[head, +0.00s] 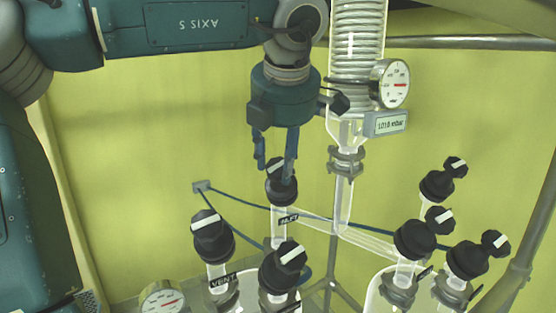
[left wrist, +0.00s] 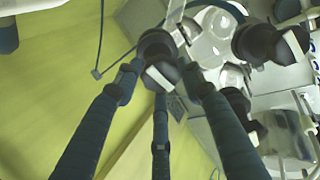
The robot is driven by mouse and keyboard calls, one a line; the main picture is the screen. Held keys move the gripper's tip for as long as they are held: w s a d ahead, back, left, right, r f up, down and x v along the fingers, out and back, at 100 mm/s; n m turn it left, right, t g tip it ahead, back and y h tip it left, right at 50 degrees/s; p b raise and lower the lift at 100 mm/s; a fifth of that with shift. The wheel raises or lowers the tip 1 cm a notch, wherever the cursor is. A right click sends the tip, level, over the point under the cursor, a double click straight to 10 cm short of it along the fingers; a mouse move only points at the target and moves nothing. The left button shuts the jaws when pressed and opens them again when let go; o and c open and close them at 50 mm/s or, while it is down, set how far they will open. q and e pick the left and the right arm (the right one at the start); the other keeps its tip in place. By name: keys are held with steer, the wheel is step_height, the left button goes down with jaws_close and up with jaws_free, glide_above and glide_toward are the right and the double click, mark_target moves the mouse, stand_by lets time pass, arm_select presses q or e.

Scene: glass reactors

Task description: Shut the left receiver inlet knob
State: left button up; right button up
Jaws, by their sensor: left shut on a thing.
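The left receiver inlet knob (head: 279,190) is black and sits on a glass neck with a dark tag that seems to read INLET. My left gripper (head: 276,170) comes down on it from above, with its blue fingers around the knob's top, and is shut on it. In the left wrist view the knob (left wrist: 160,76), with a pale stripe, lies between the fingertips of the gripper (left wrist: 163,85). The fingers hide part of the knob in the head view. My right gripper is not in view.
The black VENT knob (head: 212,236) and another black knob (head: 283,268) stand close in front. Several more black knobs (head: 415,239) are at the right. A glass coil condenser (head: 355,50), round gauge (head: 394,84) and pressure display (head: 386,124) are beside my gripper. A hose runs behind.

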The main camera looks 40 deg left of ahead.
arm_select(q)
steer(key=shift+r+m, duration=0.1)
steer(key=shift+m, duration=0.3)
steer(key=o, duration=1.1)
steer(key=shift+w+d, duration=0.1)
steer(key=shift+d, duration=0.05)
steer(key=v, duration=1.2)
steer(key=shift+d, duration=0.1)
